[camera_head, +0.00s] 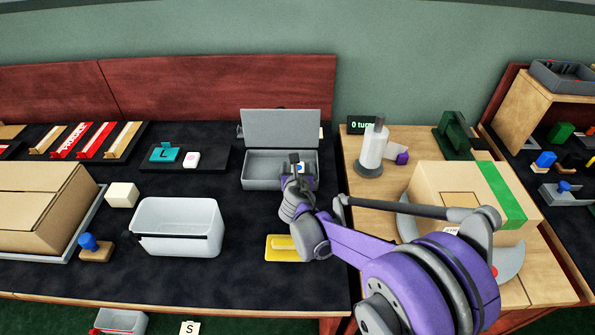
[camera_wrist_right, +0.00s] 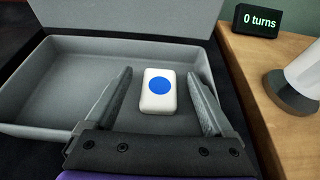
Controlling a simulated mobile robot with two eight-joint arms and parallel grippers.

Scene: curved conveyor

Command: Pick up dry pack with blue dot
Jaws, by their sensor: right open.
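The dry pack with blue dot (camera_wrist_right: 157,104) is a small white block with a round blue mark on top. It lies in the right part of an open grey box (camera_wrist_right: 60,60), whose lid is raised at the back. In the head view the grey box (camera_head: 258,174) stands at the table's back and my right gripper (camera_head: 298,170) reaches into its right end. In the right wrist view my right gripper (camera_wrist_right: 160,95) is open, with one finger on each side of the pack and gaps at both sides. My left gripper is not in view.
A small display reading "0 turns" (camera_wrist_right: 257,22) and a white cylinder (camera_head: 372,150) stand right of the box. A white bin (camera_head: 178,215) and a yellow piece (camera_head: 280,247) are nearer. A cardboard box (camera_head: 450,185) stands to the right.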

